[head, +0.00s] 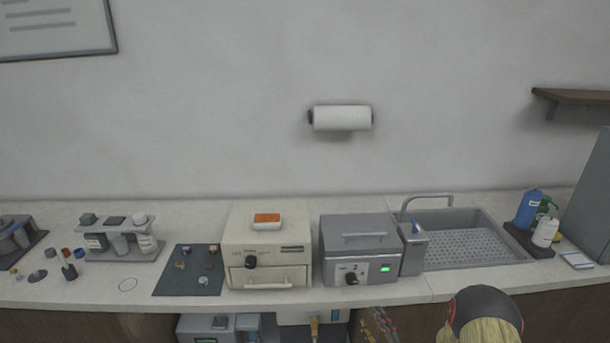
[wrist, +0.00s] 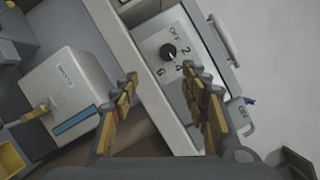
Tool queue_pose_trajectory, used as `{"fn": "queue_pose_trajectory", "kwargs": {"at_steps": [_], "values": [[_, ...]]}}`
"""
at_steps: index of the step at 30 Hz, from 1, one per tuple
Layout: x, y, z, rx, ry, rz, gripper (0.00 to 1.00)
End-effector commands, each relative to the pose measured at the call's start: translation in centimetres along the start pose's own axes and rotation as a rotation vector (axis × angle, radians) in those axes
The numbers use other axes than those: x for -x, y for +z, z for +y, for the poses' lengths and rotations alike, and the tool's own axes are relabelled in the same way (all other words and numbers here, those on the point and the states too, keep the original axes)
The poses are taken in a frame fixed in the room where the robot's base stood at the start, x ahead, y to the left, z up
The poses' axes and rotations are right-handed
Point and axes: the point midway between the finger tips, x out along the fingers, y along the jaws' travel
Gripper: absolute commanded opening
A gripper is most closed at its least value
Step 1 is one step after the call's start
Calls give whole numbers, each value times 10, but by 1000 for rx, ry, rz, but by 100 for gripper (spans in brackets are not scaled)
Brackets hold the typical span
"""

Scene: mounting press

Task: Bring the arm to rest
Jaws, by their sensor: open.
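My gripper (wrist: 162,80) shows in the wrist view with its two yellow-and-grey fingers spread apart and nothing between them. Beyond the fingers is the grey unit's front panel with a black dial (wrist: 168,52), marked OFF, 2, 4 and 6. In the head view, this grey unit (head: 361,240) stands on the counter with a lit green display. A rounded black-and-yellow part of my arm rises at the bottom right of the head view. I cannot clearly make out the fingers in the head view.
On the counter (head: 75,290) are a cream press (head: 266,225), a dark mat (head: 165,285), a bottle rack (head: 120,252) and a sink (head: 470,215). Below the counter edge, a white device with a blue stripe (wrist: 65,85) shows near the fingers.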

Motion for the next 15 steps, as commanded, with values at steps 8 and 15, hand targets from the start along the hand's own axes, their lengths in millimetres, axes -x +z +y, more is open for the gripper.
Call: {"fn": "queue_pose_trajectory", "kwargs": {"at_steps": [8,15], "values": [[38,-58,104,414,456,170,45],[96,-102,132,765,945,186,45]]}}
